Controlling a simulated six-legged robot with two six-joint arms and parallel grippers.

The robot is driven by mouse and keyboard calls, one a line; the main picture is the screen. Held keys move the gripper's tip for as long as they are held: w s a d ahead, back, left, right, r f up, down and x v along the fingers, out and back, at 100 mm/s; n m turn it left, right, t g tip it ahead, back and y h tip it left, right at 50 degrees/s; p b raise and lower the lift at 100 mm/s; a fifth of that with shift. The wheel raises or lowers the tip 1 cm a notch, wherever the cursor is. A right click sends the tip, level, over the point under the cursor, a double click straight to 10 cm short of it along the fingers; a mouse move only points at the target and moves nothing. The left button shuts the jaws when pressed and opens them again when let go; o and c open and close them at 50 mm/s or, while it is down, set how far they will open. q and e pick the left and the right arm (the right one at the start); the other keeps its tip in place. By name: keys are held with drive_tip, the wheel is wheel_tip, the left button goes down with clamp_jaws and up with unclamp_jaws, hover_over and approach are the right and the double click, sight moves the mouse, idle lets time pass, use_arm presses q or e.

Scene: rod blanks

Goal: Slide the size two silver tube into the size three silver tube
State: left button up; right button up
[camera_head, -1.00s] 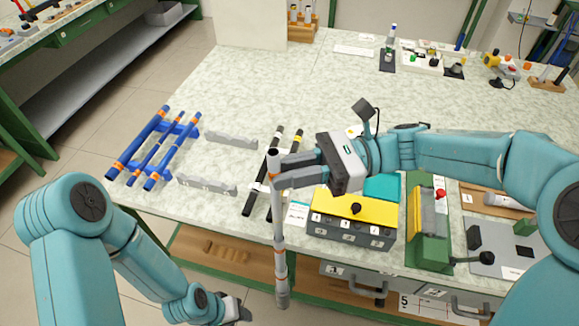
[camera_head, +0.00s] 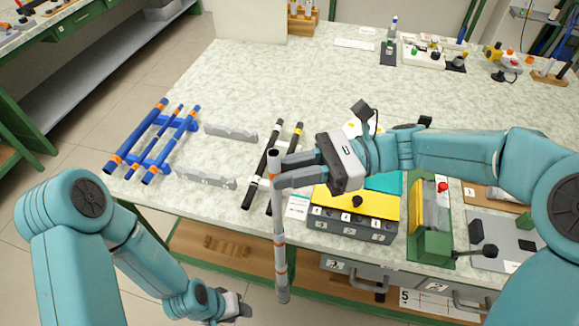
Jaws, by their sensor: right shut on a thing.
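My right gripper (camera_head: 280,172) is shut on a silver tube (camera_head: 278,222), near its open top end. No other silver tube shows clearly. My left gripper (camera_head: 238,307) is low at the bottom of the view, left of the tube's lower end and apart from it. Its jaws are too small and dark to read.
Blue tubes (camera_head: 137,135) lie on a blue rack at the table's left. Grey notched holders (camera_head: 231,133) and black tubes (camera_head: 262,178) lie beside it. A yellow-topped box (camera_head: 357,198) and a green device (camera_head: 430,228) stand right. The table's back middle is clear.

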drive_tip(key=shift+f+b, duration=1.6)
drive_tip(key=shift+f, duration=1.3)
drive_tip(key=o, duration=0.9)
drive_tip(key=shift+c, duration=0.2)
drive_tip(key=v, duration=1.6)
drive_tip(key=shift+d+b, duration=0.2)
drive_tip(key=shift+b, duration=0.25)
